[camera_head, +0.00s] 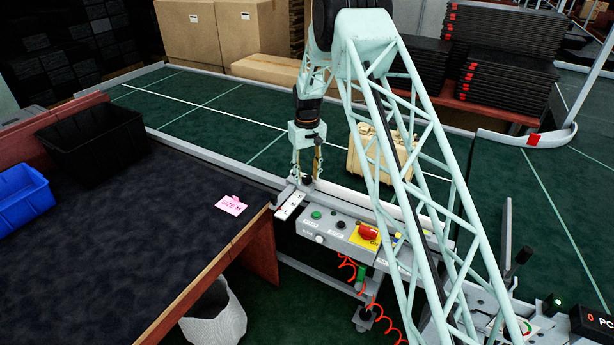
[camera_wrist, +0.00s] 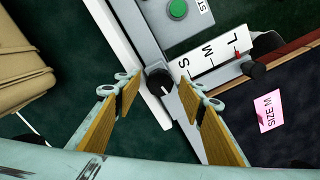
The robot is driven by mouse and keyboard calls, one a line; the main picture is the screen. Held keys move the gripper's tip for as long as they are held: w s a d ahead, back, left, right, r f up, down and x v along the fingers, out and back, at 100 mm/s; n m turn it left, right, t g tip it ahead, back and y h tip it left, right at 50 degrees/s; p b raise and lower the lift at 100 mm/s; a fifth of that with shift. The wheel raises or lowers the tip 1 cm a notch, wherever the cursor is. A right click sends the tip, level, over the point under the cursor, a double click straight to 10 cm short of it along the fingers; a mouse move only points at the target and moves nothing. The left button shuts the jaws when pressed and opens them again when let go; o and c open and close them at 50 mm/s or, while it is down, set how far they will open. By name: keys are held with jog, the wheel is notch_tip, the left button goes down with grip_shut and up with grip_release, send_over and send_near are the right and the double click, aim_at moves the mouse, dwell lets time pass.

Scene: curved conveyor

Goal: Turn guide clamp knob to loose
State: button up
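A black round knob (camera_wrist: 158,84) sits on the grey rail in the middle of the wrist view; I take it for the guide clamp knob. My gripper (camera_wrist: 158,97) points down over it, open, with one wooden-coloured finger on each side. Gaps show between the fingers and the knob, so they look apart from it. In the head view my gripper (camera_head: 306,173) is above the conveyor's near edge, and the knob (camera_head: 307,181) is a small dark spot between the fingertips. A white size plate (camera_wrist: 208,65) reads S, M, L, with a red mark near the L.
A control box (camera_head: 345,237) with a green button and a red stop button stands right of the knob. A dark-topped table (camera_head: 130,245) at left bears a pink "SIZE: M" note (camera_wrist: 268,110).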

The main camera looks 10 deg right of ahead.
aim_at(307, 178)
jog(key=shift+r, duration=0.15)
notch_tip(307, 178, up, 12)
dwell(1.0)
dwell(0.3)
jog(key=s+r+m+t, duration=0.1)
jog(key=s+r+t, duration=0.1)
jog(key=s+r, duration=2.75)
jog(key=s+r+t, duration=0.1)
jog(key=s+r, duration=0.2)
jog(key=s, duration=0.7)
jog(key=s+r, duration=0.4)
jog(key=s, duration=0.6)
jog(key=s+f, duration=0.2)
jog(key=s, duration=0.7)
jog(key=s+f+m+t, duration=0.1)
jog(key=s+f, duration=0.1)
jog(key=s, duration=0.8)
jog(key=shift+a+f+b, duration=0.15)
jog(key=shift+a+b, duration=0.15)
jog(key=shift+b, duration=0.15)
